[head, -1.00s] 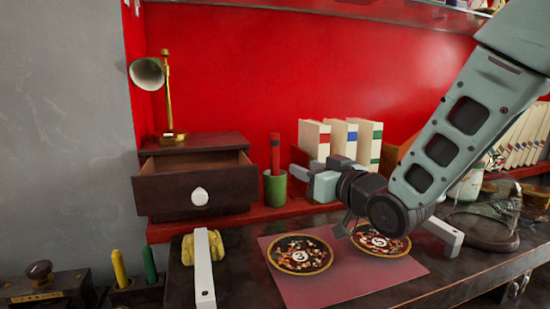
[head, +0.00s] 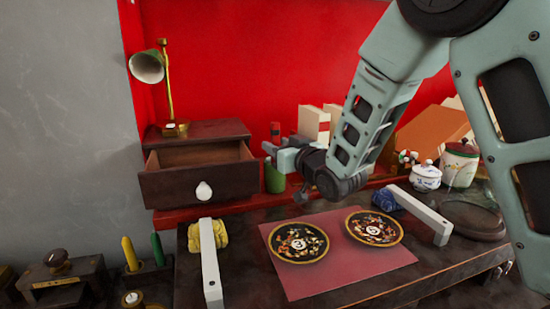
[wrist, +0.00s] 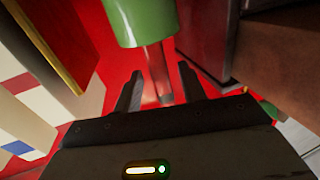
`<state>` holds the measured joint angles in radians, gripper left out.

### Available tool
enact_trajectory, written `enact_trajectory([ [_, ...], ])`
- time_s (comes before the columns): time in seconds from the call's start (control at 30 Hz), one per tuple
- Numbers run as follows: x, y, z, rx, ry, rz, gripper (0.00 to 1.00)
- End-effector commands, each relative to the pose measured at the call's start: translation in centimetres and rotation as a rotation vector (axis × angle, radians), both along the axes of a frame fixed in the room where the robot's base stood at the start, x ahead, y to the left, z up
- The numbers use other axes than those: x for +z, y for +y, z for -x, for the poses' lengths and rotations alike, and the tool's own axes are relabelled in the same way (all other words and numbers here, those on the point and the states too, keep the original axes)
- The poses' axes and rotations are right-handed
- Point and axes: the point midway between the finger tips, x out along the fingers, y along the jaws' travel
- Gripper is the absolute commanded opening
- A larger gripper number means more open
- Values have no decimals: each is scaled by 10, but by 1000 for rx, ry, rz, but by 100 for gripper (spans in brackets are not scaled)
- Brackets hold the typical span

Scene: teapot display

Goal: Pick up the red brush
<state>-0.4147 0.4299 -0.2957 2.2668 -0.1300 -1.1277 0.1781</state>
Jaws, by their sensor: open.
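The red brush (head: 275,129) stands upright in a green cup (head: 275,180) on the red shelf, beside the drawer box. My gripper (head: 270,153) is level with the brush just above the cup's rim and hides part of the brush in the head view. In the wrist view, the green cup (wrist: 141,20) is at the top and the brush (wrist: 158,72) extends from it between the fingertips. My gripper (wrist: 160,88) is open, with one finger on each side of the brush; contact is not clear.
A dark drawer box (head: 200,170) with its drawer open is close left of the cup, with a lamp (head: 165,90) on top. White books (head: 314,122) stand to the right. Two round plates (head: 300,243) (head: 375,227) lie on a red mat (head: 325,282) in front.

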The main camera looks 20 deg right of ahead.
Motion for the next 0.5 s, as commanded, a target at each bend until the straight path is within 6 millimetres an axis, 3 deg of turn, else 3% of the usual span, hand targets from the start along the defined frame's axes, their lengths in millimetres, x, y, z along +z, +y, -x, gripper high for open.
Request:
enact_trajectory([
  [0.17, 0, 4, -18, 0, 0, 0, 41],
  [0.4, 0, 5, -20, -1, 1, -1, 41],
  [0.5, 0, 5, -20, -1, 1, -1, 16],
])
